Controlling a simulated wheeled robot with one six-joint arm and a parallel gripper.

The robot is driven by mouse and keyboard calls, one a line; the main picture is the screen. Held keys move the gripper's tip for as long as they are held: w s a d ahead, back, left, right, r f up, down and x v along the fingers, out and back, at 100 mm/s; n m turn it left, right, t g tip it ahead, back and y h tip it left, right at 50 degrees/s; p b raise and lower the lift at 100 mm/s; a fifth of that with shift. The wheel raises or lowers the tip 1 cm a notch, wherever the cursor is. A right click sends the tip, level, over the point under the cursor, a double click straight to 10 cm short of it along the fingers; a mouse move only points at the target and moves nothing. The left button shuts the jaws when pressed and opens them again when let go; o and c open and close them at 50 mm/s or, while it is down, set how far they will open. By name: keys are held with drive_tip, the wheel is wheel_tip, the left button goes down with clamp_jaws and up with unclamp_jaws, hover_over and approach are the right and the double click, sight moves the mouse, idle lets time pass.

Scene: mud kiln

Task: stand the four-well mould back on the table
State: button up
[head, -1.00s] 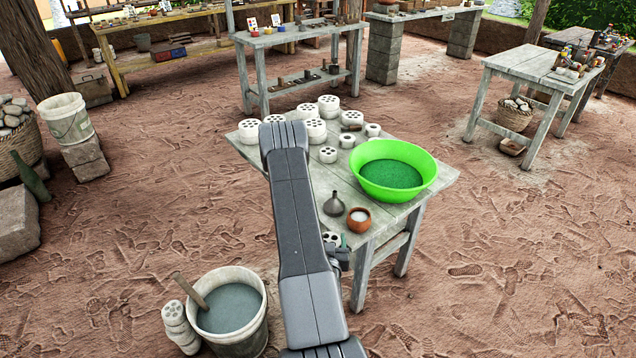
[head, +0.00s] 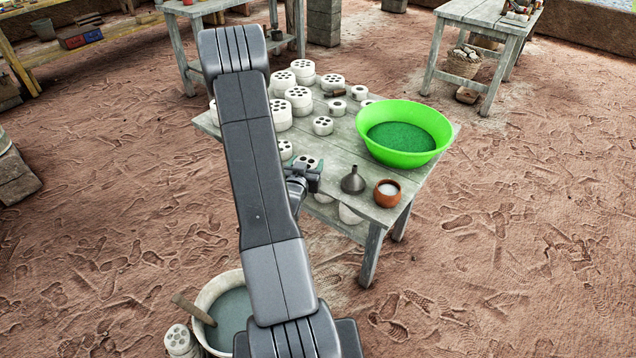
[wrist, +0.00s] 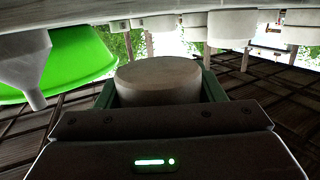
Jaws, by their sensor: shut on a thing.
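My gripper (head: 312,177) is shut on a round whitish mould (head: 306,161), with dark wells facing up in the head view. The mould also shows in the wrist view (wrist: 158,82), clamped between the two green jaws; that view is upside down. It appears roughly level and apart from the table surface. It is over the near left part of the grey wooden table (head: 335,158). My arm hides some of the table's left edge. I cannot count all its wells.
Several white moulds (head: 298,97) stand at the back left of the table, and a small one (head: 322,125) nearer. A green bowl (head: 404,133), grey funnel (head: 353,180) and brown pot (head: 387,193) stand right of my gripper. A bucket (head: 225,300) is on the ground.

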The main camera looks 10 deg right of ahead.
drive_tip(key=w+d+r+m+g+h+b, duration=0.1)
drive_tip(key=w+d+r+m+h+b, duration=0.15)
drive_tip(key=d+r+b, duration=0.35)
drive_tip(key=shift+h, duration=0.25)
drive_tip(key=f+b, duration=0.1)
drive_tip(key=f, duration=0.5)
drive_tip(key=w+a+f+b, duration=0.1)
drive_tip(key=f, duration=0.2)
drive_tip(key=shift+f+b, duration=0.3)
drive_tip(key=shift+f, duration=0.05)
drive_tip(key=shift+f, duration=0.15)
drive_tip(key=o, duration=0.9)
drive_tip(key=v, duration=1.2)
drive_tip(key=shift+r, duration=0.3)
